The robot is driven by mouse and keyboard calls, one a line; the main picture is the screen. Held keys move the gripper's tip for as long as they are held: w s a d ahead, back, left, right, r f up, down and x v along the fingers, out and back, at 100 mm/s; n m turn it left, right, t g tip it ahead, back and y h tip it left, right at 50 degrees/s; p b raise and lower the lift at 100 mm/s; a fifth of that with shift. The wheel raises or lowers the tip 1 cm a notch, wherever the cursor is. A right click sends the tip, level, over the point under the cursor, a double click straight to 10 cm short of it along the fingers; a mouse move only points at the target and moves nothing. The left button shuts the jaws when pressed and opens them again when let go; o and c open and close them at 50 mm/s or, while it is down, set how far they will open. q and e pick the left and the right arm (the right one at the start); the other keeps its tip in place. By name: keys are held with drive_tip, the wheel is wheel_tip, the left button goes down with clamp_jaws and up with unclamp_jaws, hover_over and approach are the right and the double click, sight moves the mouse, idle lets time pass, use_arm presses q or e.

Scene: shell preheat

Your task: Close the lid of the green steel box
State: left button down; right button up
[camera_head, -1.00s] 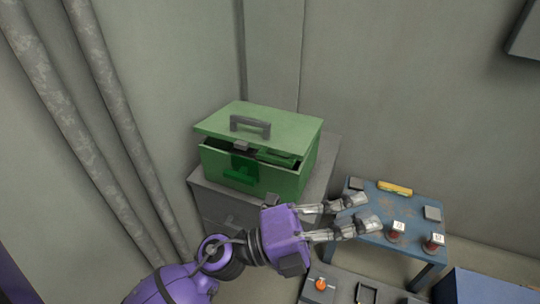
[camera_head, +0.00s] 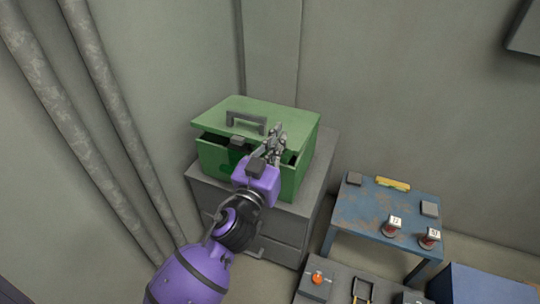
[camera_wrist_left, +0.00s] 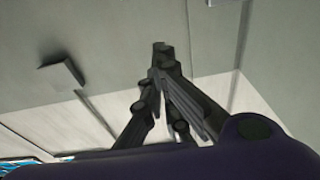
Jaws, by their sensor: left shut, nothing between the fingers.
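The green steel box (camera_head: 293,178) stands on a grey cabinet in the head view. Its lid (camera_head: 290,118) carries a dark handle and is slightly raised, with a dark gap showing along the front. My left gripper (camera_head: 277,132) is shut and empty. In the head view it overlaps the right part of the lid's front edge, hiding part of the gap; I cannot tell whether it touches the lid. The closed fingers also show in the left wrist view (camera_wrist_left: 160,50). My right gripper is not in view.
The grey cabinet (camera_head: 285,224) under the box stands near the wall corner. A blue table (camera_head: 372,208) to the right bears a yellow object (camera_head: 393,184), grey blocks and two red-and-white items. A grey bench with an orange knob (camera_head: 318,278) is at the bottom. Pipes run down the left wall.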

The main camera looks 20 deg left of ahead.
use_arm(q)
drive_tip(key=f, duration=0.1)
drive_tip(key=f+b, duration=0.1)
drive_tip(key=f, duration=0.1)
drive_tip(key=shift+w+f+b, duration=0.25)
drive_tip(key=shift+f+b, duration=0.15)
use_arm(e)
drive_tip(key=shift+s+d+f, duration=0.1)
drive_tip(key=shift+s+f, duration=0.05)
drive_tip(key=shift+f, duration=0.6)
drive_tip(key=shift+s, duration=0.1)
